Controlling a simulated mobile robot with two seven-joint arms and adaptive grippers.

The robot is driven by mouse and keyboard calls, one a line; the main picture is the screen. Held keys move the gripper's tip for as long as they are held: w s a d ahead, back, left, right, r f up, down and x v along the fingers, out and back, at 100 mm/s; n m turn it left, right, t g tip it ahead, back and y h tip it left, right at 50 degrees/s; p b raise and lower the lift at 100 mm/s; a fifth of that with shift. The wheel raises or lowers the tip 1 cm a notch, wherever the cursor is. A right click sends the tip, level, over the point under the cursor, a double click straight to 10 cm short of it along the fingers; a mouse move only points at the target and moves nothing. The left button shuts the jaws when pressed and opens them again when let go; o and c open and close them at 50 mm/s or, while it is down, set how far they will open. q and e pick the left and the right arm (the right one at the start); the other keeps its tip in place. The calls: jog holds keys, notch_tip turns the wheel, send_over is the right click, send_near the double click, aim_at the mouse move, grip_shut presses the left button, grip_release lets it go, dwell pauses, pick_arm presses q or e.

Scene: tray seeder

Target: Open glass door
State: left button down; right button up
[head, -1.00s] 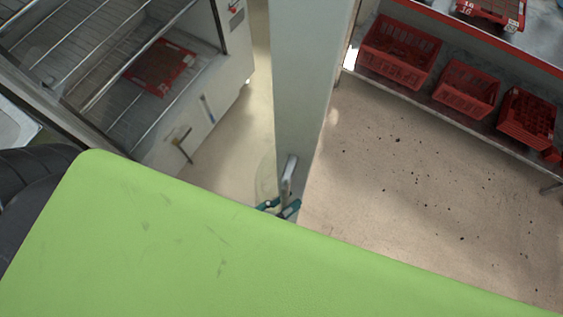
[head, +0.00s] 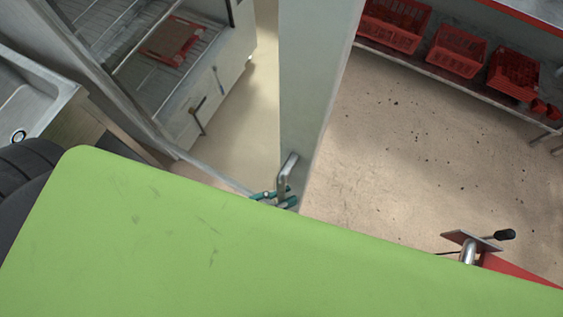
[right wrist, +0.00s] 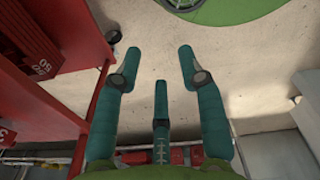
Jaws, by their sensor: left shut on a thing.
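The glass door shows in the head view as a tall pale panel (head: 315,80) running from the top edge down to the green surface. A silver bar handle (head: 288,168) sticks out near its lower end. My left gripper (head: 274,196), with teal fingers, is closed at the handle; the green body in front hides its arm. The cabinet (head: 215,110) with wire shelves stands open to the left of the panel. My right gripper (right wrist: 160,58) shows in the right wrist view with its teal fingers spread, and nothing is between them.
A red tray (head: 172,41) lies on a cabinet shelf. Several red crates (head: 457,52) stand on a low shelf at the upper right. A sink (head: 35,90) is at the left. A lever on a red part (head: 480,245) shows at the lower right. Beige floor (head: 420,150) is clear between.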

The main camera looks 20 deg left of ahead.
jog(key=shift+a, duration=0.25)
pick_arm(q)
jog(key=c, duration=1.1)
grip_release()
jog(key=shift+o, duration=0.2)
pick_arm(e)
jog(key=shift+w+a, duration=0.1)
jog(key=shift+w, duration=0.45)
jog(key=shift+s+d, duration=0.2)
jog(key=shift+d, duration=0.1)
